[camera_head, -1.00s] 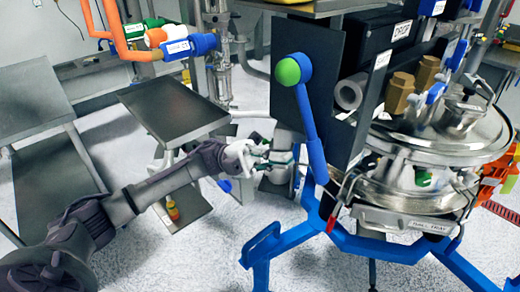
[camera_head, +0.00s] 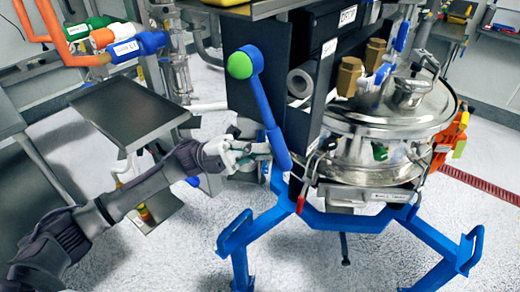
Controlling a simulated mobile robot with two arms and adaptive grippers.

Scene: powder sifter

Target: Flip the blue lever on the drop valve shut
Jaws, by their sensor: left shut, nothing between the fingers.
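A long blue lever (camera_head: 266,105) with a green ball knob (camera_head: 240,65) stands at the front of the black housing (camera_head: 270,95), tilted with its knob up and to the left. A label high on the housing seems to read "DROP". My left gripper (camera_head: 262,151) is shut and empty, just left of the lever's lower part and well below the knob. Its fingertips point right towards the lever. I cannot tell whether they touch it. My right gripper is not in view.
A steel sifter vessel (camera_head: 385,125) stands right of the housing on a blue frame (camera_head: 345,220). A dark tray table (camera_head: 130,112) stands left, above my left forearm.

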